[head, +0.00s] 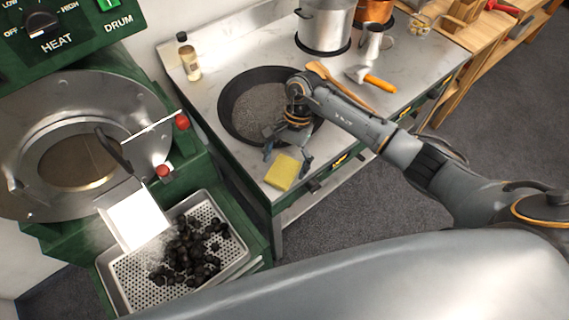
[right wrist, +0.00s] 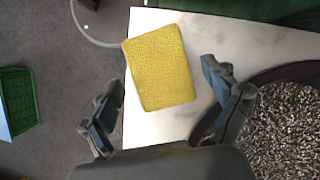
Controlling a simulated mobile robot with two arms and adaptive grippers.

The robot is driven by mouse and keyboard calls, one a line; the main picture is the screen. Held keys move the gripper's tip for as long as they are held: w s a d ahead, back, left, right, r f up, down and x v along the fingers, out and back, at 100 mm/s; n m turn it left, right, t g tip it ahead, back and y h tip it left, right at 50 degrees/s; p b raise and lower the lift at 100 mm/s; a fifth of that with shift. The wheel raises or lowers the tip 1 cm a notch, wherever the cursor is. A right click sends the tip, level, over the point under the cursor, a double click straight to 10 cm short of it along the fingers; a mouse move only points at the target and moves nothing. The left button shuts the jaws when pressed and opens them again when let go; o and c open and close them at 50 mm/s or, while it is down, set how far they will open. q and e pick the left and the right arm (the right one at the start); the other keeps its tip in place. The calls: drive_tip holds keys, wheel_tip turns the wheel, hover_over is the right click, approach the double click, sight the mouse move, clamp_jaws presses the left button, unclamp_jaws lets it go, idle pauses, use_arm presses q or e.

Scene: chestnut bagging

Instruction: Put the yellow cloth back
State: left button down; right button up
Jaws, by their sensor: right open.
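The yellow cloth (head: 284,172) lies flat at the front left corner of the pale worktop (head: 205,92). It also shows in the right wrist view (right wrist: 160,68), close to the worktop's edge. My right gripper (head: 288,160) is over that corner, just behind the cloth in the head view. In the right wrist view its two fingers (right wrist: 172,98) are spread wide, with the cloth ahead of and between them, and nothing is held. My left gripper is not in either view.
A dark round pan (head: 228,112) of grainy material is beside my right gripper. A bottle (head: 189,60), a pot (head: 324,28), a wooden spoon and an orange-handled tool (head: 372,79) stand or lie farther back. A perforated tray (head: 236,262) of dark chestnuts is at lower left.

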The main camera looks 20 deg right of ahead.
drive_tip(key=b+v, duration=0.4)
drive_tip(key=v, duration=0.7)
drive_tip(key=shift+r, duration=0.15)
